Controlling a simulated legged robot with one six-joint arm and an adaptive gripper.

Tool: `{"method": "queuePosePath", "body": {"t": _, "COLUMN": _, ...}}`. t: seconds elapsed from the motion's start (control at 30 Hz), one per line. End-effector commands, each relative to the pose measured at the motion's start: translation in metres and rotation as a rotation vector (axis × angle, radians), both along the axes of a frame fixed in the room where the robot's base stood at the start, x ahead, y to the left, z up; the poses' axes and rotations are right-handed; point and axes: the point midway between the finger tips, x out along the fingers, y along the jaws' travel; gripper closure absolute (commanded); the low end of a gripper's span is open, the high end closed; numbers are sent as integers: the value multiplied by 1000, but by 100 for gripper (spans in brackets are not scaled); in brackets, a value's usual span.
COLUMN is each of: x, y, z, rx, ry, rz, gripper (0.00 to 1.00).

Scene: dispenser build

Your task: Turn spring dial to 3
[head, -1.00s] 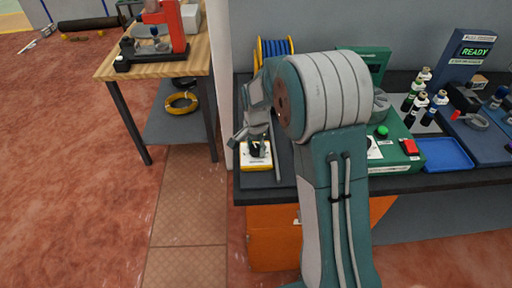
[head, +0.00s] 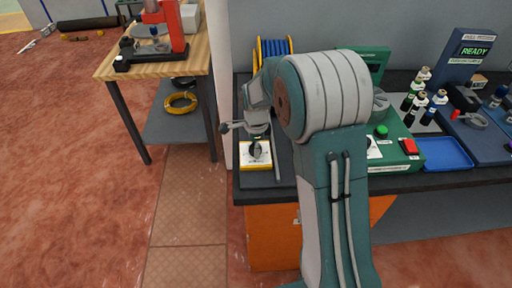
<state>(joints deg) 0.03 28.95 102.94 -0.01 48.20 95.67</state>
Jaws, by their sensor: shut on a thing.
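The spring dial (head: 256,151) is a dark round knob on a yellow-edged white plate (head: 256,163), at the left front of the dark bench. My gripper (head: 257,137) comes down over the dial from above and behind. It is shut on the dial, though the contact is small and partly hidden by my wrist. A grey part of my gripper sticks out to the left. The dial's numbers and pointer setting are too small to read.
A thin grey rod (head: 276,160) lies just right of the plate. A blue-and-yellow spool (head: 273,48) stands behind. A green box with a red button (head: 409,146) and a blue tray (head: 445,153) are to the right.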

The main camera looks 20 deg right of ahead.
Motion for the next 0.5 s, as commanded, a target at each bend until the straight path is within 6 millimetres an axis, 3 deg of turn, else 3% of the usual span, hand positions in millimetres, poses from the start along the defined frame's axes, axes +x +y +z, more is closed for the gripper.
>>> {"method": "queuePosePath", "body": {"t": 0.5, "x": 0, "y": 2, "z": -2, "rx": 2, "ry": 1, "rz": -34, "gripper": 94}}
